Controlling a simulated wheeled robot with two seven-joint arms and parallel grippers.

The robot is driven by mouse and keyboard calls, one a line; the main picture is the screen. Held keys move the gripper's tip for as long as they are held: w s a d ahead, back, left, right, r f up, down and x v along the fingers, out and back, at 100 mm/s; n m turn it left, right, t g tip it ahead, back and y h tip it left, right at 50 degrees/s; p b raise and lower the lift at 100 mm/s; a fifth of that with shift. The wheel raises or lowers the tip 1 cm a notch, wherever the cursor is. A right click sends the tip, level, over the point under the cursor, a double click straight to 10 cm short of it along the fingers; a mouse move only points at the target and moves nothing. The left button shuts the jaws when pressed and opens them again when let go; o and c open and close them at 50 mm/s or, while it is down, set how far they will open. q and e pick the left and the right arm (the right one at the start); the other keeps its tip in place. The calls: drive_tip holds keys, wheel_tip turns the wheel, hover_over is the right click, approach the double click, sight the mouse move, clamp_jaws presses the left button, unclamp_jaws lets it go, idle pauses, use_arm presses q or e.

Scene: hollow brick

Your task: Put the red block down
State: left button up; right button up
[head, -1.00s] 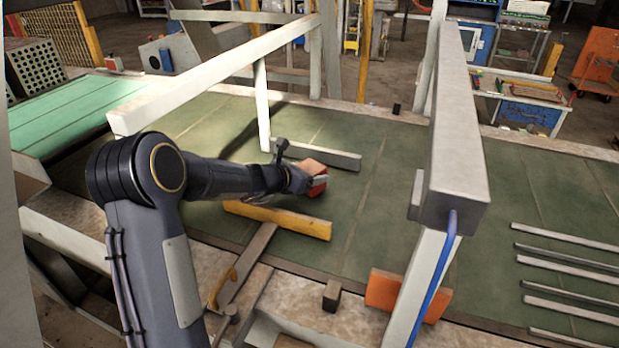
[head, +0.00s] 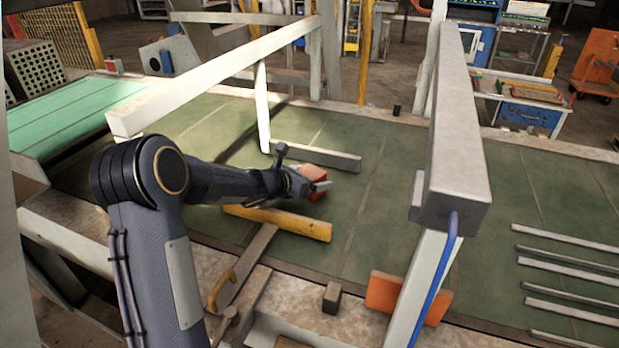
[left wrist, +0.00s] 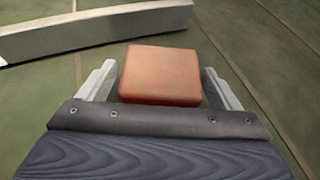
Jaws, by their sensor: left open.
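The red block (head: 315,177) sits on the green belt surface in the head view, partly hidden by my left gripper (head: 318,186). In the left wrist view the red block (left wrist: 160,75) lies between the two fingers of my left gripper (left wrist: 162,88). My right gripper is not in view.
A grey bar (head: 318,157) lies just behind the block, and it also shows in the left wrist view (left wrist: 95,30). A yellow bar (head: 280,221) lies in front. A grey beam frame (head: 455,130) stands to the right, with an orange block (head: 384,292) by its post. Green surface between is clear.

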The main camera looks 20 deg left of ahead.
use_arm(q)
drive_tip(key=b+v, duration=0.1)
drive_tip(key=v, duration=1.1)
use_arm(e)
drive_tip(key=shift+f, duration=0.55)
use_arm(q)
drive_tip(key=shift+r, duration=0.1)
drive_tip(key=shift+s, duration=0.1)
